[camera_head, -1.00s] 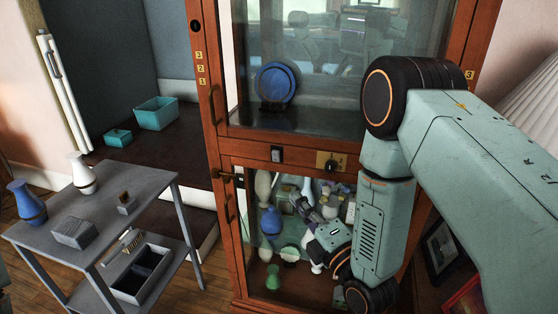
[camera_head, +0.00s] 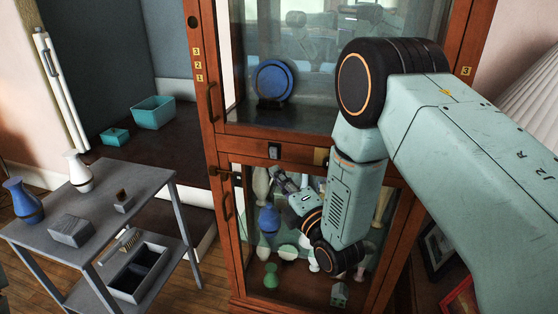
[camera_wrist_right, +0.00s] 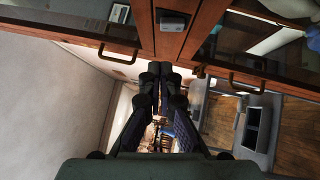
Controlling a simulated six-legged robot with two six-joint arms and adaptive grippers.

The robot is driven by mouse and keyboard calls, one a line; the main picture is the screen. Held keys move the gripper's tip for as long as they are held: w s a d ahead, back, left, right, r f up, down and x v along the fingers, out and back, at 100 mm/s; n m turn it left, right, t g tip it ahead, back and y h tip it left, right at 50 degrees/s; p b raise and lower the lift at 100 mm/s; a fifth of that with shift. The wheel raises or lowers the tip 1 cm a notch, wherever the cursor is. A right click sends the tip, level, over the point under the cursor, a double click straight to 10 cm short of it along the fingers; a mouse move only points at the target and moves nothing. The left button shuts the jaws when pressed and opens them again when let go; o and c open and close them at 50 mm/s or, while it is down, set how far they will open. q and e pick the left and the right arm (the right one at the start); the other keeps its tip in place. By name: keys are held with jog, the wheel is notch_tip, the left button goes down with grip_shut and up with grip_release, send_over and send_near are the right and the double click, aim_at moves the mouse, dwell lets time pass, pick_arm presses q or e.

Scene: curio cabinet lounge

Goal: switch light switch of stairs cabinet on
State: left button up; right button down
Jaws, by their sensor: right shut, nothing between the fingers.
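The tall wooden cabinet (camera_head: 232,180) has glass doors above and below a wooden middle rail. A small light switch (camera_head: 274,151) sits on that rail; its plate also shows at the top of the right wrist view (camera_wrist_right: 172,21). I cannot tell its setting. My right gripper (camera_head: 279,175) is in front of the lower glass, just below the switch. In the right wrist view its fingers (camera_wrist_right: 160,70) are together and empty, with the switch plate beyond the tips. I see a gap in that view, but contact is hard to judge. My left gripper is out of view.
Blue plate (camera_head: 275,82) and vases stand behind glass. A grey side table (camera_head: 112,195) with vases and boxes stands left. Door handles (camera_head: 211,103) stick out on the cabinet's left side.

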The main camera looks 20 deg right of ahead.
aim_at(277, 159)
jog(key=w, duration=0.1)
jog(key=w+d, duration=0.1)
jog(key=w, duration=0.1)
jog(key=w+d+r, duration=0.1)
jog(key=w, duration=0.1)
jog(key=shift+w, duration=0.15)
jog(key=shift+a+r, duration=0.1)
jog(key=shift+a, duration=0.05)
jog(key=shift+a, duration=0.1)
